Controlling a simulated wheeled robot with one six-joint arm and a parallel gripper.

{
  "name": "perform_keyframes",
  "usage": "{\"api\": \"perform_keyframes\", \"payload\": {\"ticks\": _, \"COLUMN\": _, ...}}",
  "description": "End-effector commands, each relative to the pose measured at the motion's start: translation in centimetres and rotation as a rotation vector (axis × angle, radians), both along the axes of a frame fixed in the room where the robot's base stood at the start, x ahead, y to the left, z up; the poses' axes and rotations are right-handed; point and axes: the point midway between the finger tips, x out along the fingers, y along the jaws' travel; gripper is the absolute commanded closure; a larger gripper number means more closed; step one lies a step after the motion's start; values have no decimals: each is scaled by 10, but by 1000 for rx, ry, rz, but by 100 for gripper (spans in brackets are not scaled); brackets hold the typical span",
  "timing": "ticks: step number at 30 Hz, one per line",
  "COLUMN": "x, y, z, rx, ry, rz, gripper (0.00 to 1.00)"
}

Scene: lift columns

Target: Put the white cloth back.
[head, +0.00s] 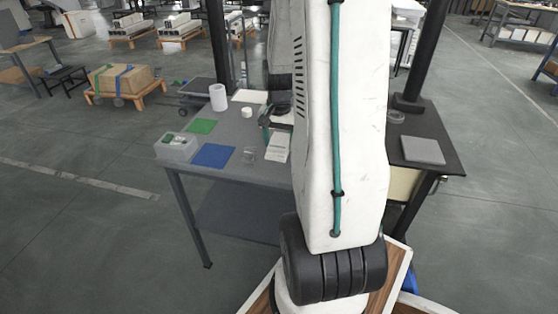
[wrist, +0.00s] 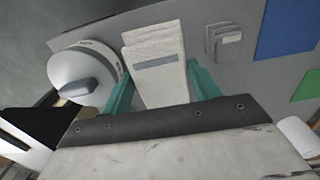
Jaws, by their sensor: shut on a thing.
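The white cloth (wrist: 152,50) is folded into a thick strip with a grey band across it. In the wrist view it lies between the two teal fingers of my gripper (wrist: 160,90), which is shut on it. In the head view a white piece, likely the same cloth (head: 277,148), shows at the table's front beside my arm. My gripper (head: 268,121) is partly hidden there by my own arm. I cannot tell whether the cloth touches the grey table (head: 232,168) or hangs just above it.
A blue mat (head: 214,155) and a green mat (head: 201,126) lie left of the cloth. A round white container (wrist: 85,75) is near one finger.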

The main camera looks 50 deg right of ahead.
Motion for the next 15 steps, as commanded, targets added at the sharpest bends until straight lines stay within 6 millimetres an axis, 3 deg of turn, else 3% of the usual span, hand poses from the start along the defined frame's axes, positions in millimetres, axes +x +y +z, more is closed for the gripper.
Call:
{"api": "perform_keyframes", "payload": {"ticks": 3, "x": 0, "y": 0, "z": -20, "rx": 1, "ry": 2, "rz": 1, "gripper": 64}}
{"api": "perform_keyframes", "payload": {"ticks": 8, "x": 1, "y": 0, "z": -31, "rx": 0, "ry": 0, "rz": 2, "gripper": 64}}
{"api": "perform_keyframes", "payload": {"ticks": 15, "x": 0, "y": 1, "z": -62, "rx": 1, "ry": 2, "rz": 2, "gripper": 64}}
